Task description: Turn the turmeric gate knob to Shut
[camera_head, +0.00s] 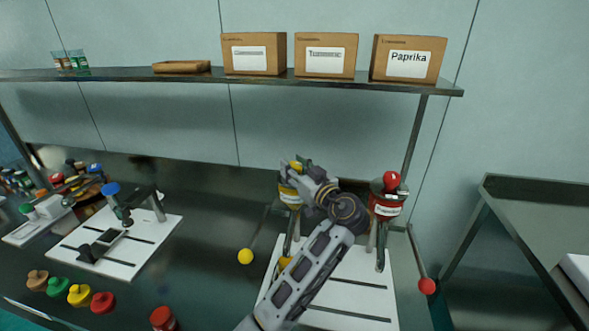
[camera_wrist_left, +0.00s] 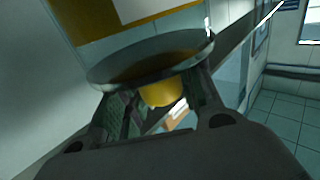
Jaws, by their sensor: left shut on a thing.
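The turmeric hopper (camera_head: 288,194) is a yellow-banded container on a metal stand, partly hidden by my left arm. My left gripper (camera_head: 300,169) is at its top. In the left wrist view, a yellow knob (camera_wrist_left: 158,94) sticks out from a grey disc (camera_wrist_left: 150,57) on the yellow-banded container. The fingers of my left gripper (camera_wrist_left: 160,102) are on either side of the knob and shut on it. The knob's markings and setting cannot be read. My right gripper is not in view.
A red-banded hopper (camera_head: 387,205) with a red knob stands just right. A rod with a yellow ball (camera_head: 245,256) and one with a red ball (camera_head: 426,286) flank the white base (camera_head: 345,318). Labelled boxes, including Paprika (camera_head: 408,59), stand on the shelf (camera_head: 200,76) above.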

